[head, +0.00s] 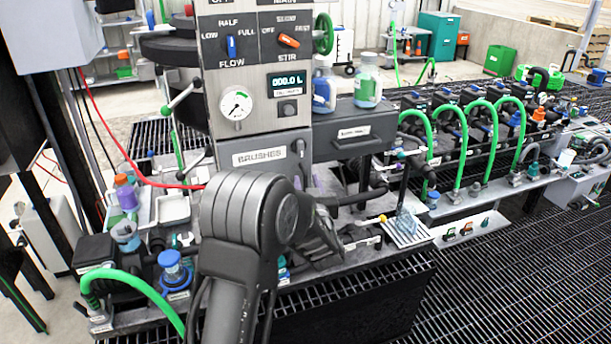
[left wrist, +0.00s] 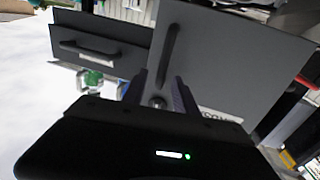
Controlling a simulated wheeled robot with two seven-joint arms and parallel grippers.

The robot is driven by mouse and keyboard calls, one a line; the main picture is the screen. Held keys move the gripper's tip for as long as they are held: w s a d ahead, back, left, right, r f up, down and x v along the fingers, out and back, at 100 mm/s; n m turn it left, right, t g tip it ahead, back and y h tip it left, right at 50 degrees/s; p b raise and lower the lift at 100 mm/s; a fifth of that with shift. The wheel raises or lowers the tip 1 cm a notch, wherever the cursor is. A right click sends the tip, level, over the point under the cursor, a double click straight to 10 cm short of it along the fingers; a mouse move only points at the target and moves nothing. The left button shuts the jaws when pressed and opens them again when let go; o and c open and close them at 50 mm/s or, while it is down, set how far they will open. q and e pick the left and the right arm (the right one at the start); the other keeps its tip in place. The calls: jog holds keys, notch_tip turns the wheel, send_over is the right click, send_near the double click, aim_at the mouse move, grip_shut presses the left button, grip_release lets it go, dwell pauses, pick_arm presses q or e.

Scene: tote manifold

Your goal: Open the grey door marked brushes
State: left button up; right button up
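The grey door (head: 258,156) marked BRUSHES is in the middle of the head view, under the gauge panel. My left arm hides much of its lower part. In the left wrist view the door (left wrist: 225,60) fills the right half, with a dark bar handle (left wrist: 169,48) and part of its label at the lower edge. It looks closed, though a small gap cannot be ruled out. My left gripper (left wrist: 161,76) has its fingers apart with nothing held, pointing toward the handle; contact cannot be told. In the head view the left gripper (head: 322,238) is partly hidden. My right gripper is not in view.
Green hoses (head: 463,140) and fittings crowd the bench at right. Bottles stand at lower left.

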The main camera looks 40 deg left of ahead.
pick_arm(q)
jog(key=shift+x, duration=1.25)
jog(key=c, duration=0.7)
grip_shut()
jog(key=shift+r, duration=0.1)
